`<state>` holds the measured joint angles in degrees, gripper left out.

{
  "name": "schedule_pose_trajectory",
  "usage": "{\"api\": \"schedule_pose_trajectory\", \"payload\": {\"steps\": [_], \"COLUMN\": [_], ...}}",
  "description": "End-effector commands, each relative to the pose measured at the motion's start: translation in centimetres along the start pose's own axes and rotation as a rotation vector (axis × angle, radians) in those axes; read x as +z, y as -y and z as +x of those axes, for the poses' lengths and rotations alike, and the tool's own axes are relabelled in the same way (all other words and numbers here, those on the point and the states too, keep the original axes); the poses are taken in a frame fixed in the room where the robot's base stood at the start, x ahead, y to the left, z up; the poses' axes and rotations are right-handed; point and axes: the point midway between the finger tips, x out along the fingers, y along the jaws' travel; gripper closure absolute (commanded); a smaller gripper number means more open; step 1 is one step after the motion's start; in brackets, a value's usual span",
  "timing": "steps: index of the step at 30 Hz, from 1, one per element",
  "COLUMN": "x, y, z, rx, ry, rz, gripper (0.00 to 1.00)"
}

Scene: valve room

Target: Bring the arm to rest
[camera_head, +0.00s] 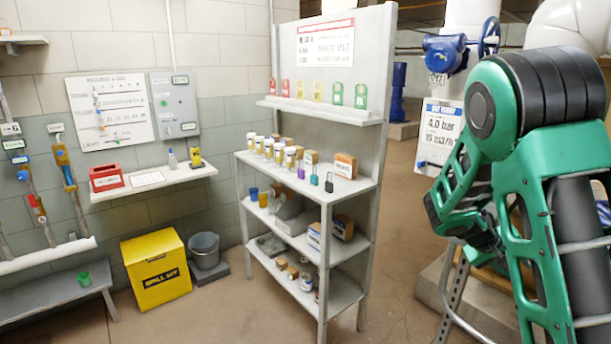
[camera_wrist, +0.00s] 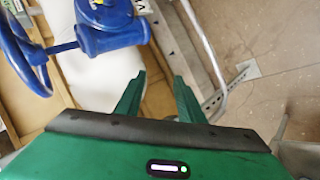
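My green and black arm (camera_head: 540,130) fills the right side of the head view, bent at a large dark joint. Its gripper cannot be made out clearly there. In the wrist view my gripper (camera_wrist: 158,80) shows two green fingers standing apart with nothing between them. Beyond the fingers lie a white pipe and the floor. A blue valve body with a handwheel (camera_wrist: 22,52) is at the upper left of the wrist view, apart from the fingers. The blue valve (camera_head: 445,52) also shows in the head view, behind my arm.
A grey shelf rack (camera_head: 385,110) with cups, boxes, padlocks and tags stands in the middle. A yellow spill-kit bin (camera_head: 158,272) and grey bucket (camera_head: 205,250) are left of it. A white sign (camera_head: 438,132) hangs close to my arm.

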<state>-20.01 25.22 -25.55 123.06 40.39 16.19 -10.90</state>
Motion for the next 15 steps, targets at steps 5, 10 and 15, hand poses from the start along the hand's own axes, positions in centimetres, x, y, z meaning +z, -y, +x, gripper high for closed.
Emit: {"api": "schedule_pose_trajectory", "payload": {"steps": [5,10,15], "x": [5.7,10.8,15.8], "y": [-1.7,-2.6,-3.1], "z": [-1.3,-3.4,-6.3], "rx": [-0.158,-0.299,-0.433], "ry": [0.115,0.209,0.285], "rz": [0.113,0.198,0.268], "gripper": [0.65,0.65,0.65]}}
